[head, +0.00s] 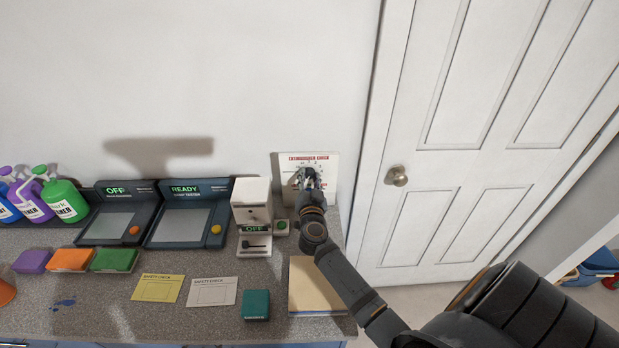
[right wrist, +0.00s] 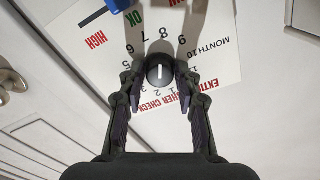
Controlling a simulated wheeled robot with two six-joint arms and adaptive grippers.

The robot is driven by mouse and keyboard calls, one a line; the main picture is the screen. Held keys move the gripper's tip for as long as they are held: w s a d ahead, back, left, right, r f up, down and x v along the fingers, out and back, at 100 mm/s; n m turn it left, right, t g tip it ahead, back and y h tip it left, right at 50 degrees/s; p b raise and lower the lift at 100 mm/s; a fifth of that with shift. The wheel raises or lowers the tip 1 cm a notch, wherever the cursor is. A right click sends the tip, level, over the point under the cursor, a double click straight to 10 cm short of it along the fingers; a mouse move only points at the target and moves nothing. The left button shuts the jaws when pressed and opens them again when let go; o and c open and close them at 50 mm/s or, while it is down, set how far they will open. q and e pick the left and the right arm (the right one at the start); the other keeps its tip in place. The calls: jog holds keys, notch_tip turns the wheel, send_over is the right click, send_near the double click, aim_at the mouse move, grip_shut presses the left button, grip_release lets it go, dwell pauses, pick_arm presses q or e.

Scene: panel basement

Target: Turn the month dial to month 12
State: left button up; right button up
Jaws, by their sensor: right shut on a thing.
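The month dial is a round dark knob (right wrist: 160,70) with a white line on it, in the right wrist view. It sits on a white extinguisher check panel (head: 327,165) against the wall. Printed numbers ring the knob, and the panel appears roughly upside down in the wrist view. The white line runs nearly up and down there, with one end toward the 1 and 2 side; its exact reading is unclear. My right gripper (head: 308,182) is at the panel, its fingers on both sides of the knob, shut on it. It hides much of the panel in the head view. My left gripper is not in view.
Two dark consoles (head: 180,222) are farther left. A tan board (head: 307,287) lies in front. A white door (head: 480,120) is at the right.

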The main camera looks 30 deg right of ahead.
jog(key=shift+r+m+p, duration=0.15)
jog(key=shift+m+p, duration=0.6)
jog(key=shift+m, duration=0.45)
jog(key=m+p, duration=0.1)
jog(key=m, duration=0.1)
jog(key=shift+m, duration=0.4)
jog(key=m, duration=0.2)
jog(key=shift+m+p, duration=0.3)
jog(key=m, duration=0.3)
jog(key=shift+m, duration=0.3)
jog(key=m, duration=0.2)
jog(key=shift+f+m, duration=0.2)
jog(key=shift+m, duration=0.2)
jog(key=m, duration=0.3)
jog(key=shift+m+b, duration=0.3)
jog(key=shift+b, duration=0.05)
jog(key=m+b, duration=0.1)
jog(key=m, duration=0.2)
jog(key=shift+m, duration=0.3)
jog(key=shift+m+b, duration=0.45)
jog(key=shift+m, duration=1.35)
